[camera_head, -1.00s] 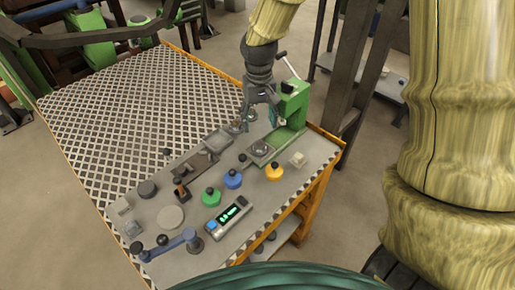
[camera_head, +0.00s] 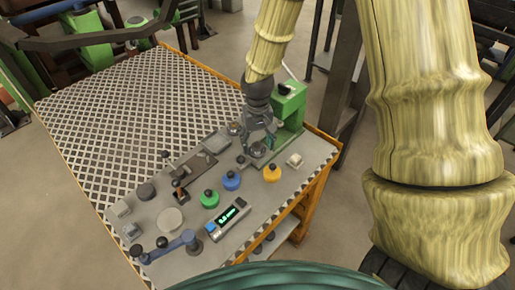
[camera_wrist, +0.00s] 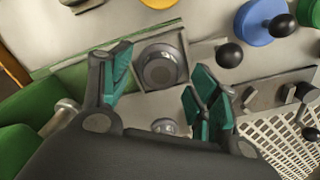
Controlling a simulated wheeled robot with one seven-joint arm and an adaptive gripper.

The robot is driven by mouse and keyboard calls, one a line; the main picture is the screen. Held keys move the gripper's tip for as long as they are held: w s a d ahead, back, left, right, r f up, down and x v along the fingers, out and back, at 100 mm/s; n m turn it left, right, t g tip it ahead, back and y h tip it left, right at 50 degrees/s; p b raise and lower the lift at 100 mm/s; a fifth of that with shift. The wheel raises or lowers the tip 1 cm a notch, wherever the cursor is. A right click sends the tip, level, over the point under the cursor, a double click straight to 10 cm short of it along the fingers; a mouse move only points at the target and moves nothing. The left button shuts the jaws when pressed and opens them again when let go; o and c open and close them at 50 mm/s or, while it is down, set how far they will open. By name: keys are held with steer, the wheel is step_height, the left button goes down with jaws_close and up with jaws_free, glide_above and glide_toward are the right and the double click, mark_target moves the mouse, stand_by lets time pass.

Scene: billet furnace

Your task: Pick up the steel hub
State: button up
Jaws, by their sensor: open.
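A round grey metal part that looks like the steel hub (camera_wrist: 160,68) sits in a square grey base plate (camera_wrist: 178,40), at the foot of the green press (camera_head: 289,104). My gripper (camera_wrist: 162,76) is open, with its teal-padded fingers on either side of the hub in the wrist view. The fingers do not visibly touch it, and the height gap cannot be told. In the head view my gripper (camera_head: 258,142) is low over the press base and partly hides the hub.
The green press column stands close beside my gripper. Blue (camera_head: 231,181), green (camera_head: 210,199) and yellow (camera_head: 272,174) knobbed pieces and a display box (camera_head: 227,219) stand nearer the front. A small round metal part (camera_wrist: 166,126) lies close to the fingers. The mesh tabletop (camera_head: 120,115) at left is clear.

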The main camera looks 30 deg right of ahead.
steer(key=shift+f, duration=0.35)
jaws_close()
steer(key=shift+r, duration=0.1)
steer(key=shift+r, duration=1.1)
steer(key=s+a+r+p, duration=0.1)
steer(key=s, duration=0.6)
steer(key=s+a+r, duration=0.1)
steer(key=s+a, duration=0.1)
steer(key=s, duration=0.6)
steer(key=shift+s+a+r+p, duration=0.15)
steer(key=shift+s+r+p, duration=0.1)
steer(key=shift+r+p, duration=0.15)
